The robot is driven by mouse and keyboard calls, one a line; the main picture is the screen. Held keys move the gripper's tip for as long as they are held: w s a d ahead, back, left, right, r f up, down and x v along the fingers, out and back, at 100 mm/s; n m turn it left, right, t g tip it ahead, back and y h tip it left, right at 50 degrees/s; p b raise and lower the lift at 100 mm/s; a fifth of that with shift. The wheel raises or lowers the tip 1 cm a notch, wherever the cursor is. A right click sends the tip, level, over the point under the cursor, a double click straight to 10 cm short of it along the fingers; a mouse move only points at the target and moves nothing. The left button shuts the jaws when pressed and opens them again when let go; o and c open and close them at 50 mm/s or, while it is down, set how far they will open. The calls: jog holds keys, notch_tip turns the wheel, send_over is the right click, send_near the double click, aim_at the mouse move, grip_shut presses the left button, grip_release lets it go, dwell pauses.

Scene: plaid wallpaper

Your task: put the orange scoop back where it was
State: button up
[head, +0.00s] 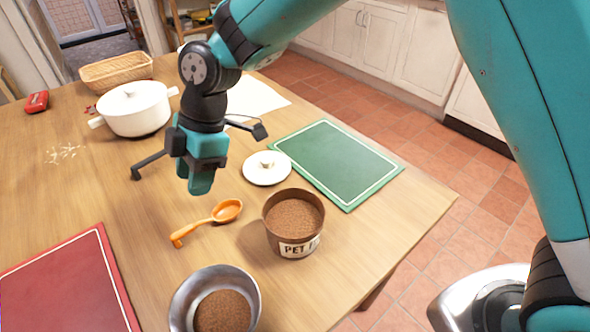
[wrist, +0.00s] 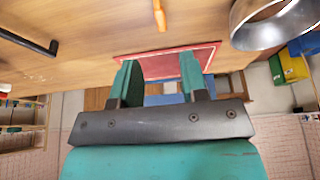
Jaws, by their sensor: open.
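The orange scoop (head: 208,222) lies on the wooden table, between the pet food tub and the red board, its bowl end toward the tub. Its handle also shows at the top of the wrist view (wrist: 159,14). My gripper (head: 202,184) is open and empty, above the table just behind the scoop in the head view. Its two green fingers stand apart in the wrist view (wrist: 160,78). The brown pet food tub (head: 294,247) is open and full of brown pellets. A metal bowl (head: 182,303) holds similar pellets; it also shows in the wrist view (wrist: 262,36).
A white lid (head: 266,170) lies behind the tub, next to a green board (head: 338,163). A red board (head: 70,288) is front left. A white pot (head: 135,112), wicker basket (head: 115,72) and red tin (head: 37,101) stand farther back. Table around the scoop is clear.

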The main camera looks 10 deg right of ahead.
jog(key=s+d+r+m+t, duration=0.1)
jog(key=s+d+r+m, duration=0.25)
jog(key=d+r, duration=0.2)
jog(key=s+d+r+m, duration=0.3)
jog(key=d+r+m, duration=0.15)
jog(key=d, duration=0.25)
jog(key=s+d+m+t, duration=0.1)
jog(key=s+d+m, duration=0.7)
jog(key=s+d, duration=0.1)
jog(key=shift+s+d+r, duration=0.15)
jog(key=shift+s+r, duration=0.1)
jog(key=shift+s, duration=0.6)
